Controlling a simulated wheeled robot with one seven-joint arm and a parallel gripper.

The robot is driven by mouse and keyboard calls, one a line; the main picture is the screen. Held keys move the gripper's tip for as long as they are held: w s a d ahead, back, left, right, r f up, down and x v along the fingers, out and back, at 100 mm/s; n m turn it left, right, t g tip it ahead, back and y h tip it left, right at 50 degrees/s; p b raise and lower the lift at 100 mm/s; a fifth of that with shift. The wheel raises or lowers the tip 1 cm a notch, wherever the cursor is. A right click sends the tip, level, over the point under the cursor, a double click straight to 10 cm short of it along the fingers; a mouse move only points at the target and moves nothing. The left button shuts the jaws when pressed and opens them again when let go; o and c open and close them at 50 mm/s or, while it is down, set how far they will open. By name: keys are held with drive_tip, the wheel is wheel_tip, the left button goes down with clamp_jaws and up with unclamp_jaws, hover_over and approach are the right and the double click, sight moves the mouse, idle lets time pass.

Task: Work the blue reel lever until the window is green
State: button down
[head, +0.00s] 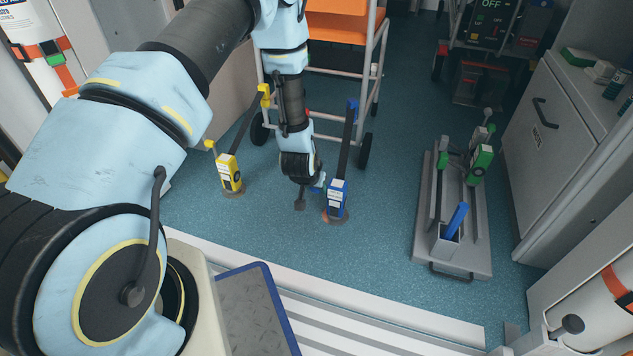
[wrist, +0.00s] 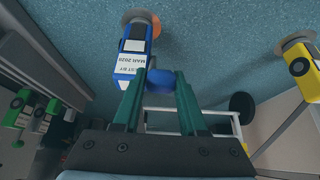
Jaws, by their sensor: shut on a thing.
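The blue reel (head: 337,198) stands on the floor at the middle of the head view, with a white label and a dark strap rising to a blue end fitting (head: 352,104). It also shows in the wrist view (wrist: 135,47), where its label reads upside down. My gripper (head: 319,183) is at the reel's left side. In the wrist view my gripper's green fingers (wrist: 159,78) are shut on the blue lever (wrist: 160,88), which lies between them beside the reel's body. The window's colour cannot be made out in either view.
A yellow reel (head: 230,172) with its own strap stands to the left. An orange wheeled chair (head: 342,50) is behind. A grey tray (head: 472,255) with green-marked gear and a blue-handled tool lies to the right. Blue floor between is clear.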

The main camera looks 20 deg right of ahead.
drive_tip(key=shift+s+a+f, duration=0.15)
drive_tip(key=c, duration=0.9)
unclamp_jaws()
drive_tip(key=o, duration=0.5)
drive_tip(key=shift+c, duration=0.2)
drive_tip(key=p+v, duration=0.4)
drive_tip(key=v, duration=0.7)
